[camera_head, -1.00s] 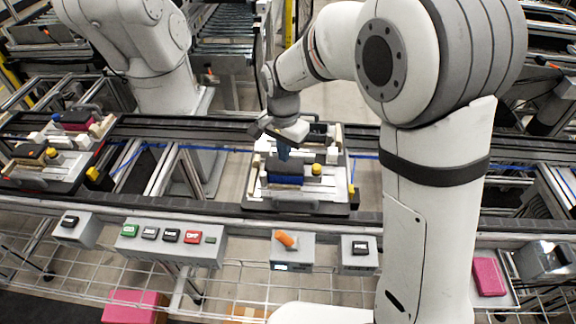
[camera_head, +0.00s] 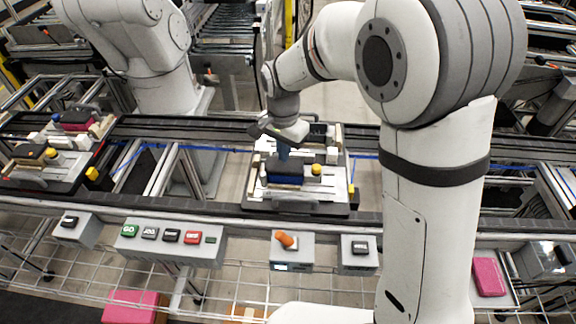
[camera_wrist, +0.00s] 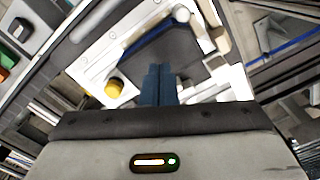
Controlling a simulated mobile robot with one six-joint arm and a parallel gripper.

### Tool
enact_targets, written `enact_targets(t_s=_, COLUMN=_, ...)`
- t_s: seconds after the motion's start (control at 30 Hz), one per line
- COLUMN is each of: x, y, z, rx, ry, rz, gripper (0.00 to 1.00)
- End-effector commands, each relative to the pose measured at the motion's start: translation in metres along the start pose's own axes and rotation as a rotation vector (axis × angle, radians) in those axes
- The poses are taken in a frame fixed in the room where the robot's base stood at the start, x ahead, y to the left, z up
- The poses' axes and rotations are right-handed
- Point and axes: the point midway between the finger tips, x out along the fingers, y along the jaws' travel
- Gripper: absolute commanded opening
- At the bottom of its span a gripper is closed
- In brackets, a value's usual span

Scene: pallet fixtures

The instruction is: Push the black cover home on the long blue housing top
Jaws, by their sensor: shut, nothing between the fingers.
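The long blue housing (camera_head: 286,180) sits in the fixture on the middle pallet. The black cover (camera_head: 290,167) lies over its top; I cannot tell whether it is fully seated. In the wrist view the cover (camera_wrist: 181,45) shows as a dark plate with a blue housing edge (camera_wrist: 133,50) along its left side. My gripper (camera_head: 284,156) is above the cover, pointing down, with its blue fingers together and empty. The fingertips (camera_wrist: 158,68) overlap the cover's near part in the wrist view; whether they touch it is unclear.
A yellow knob (camera_head: 316,169) stands right beside the housing, with light fixture blocks around. A second pallet with a dark cover (camera_head: 29,153) is at the left. Button boxes (camera_head: 170,243) and an orange switch (camera_head: 286,240) line the front.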

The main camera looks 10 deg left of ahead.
Motion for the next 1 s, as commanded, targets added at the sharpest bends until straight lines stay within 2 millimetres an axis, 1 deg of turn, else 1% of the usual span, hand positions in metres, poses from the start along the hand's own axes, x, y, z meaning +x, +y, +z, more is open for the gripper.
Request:
enact_targets(t_s=0.27, x=0.002, y=0.0, z=0.0, rx=0.0, ry=0.0, rz=0.0, gripper=0.0)
enact_targets(t_s=0.8, x=0.018, y=0.0, z=0.0, rx=0.0, ry=0.0, rz=0.0, gripper=0.0)
enact_targets(t_s=1.0, x=0.017, y=0.0, z=0.0, rx=0.0, ry=0.0, rz=0.0, gripper=0.0)
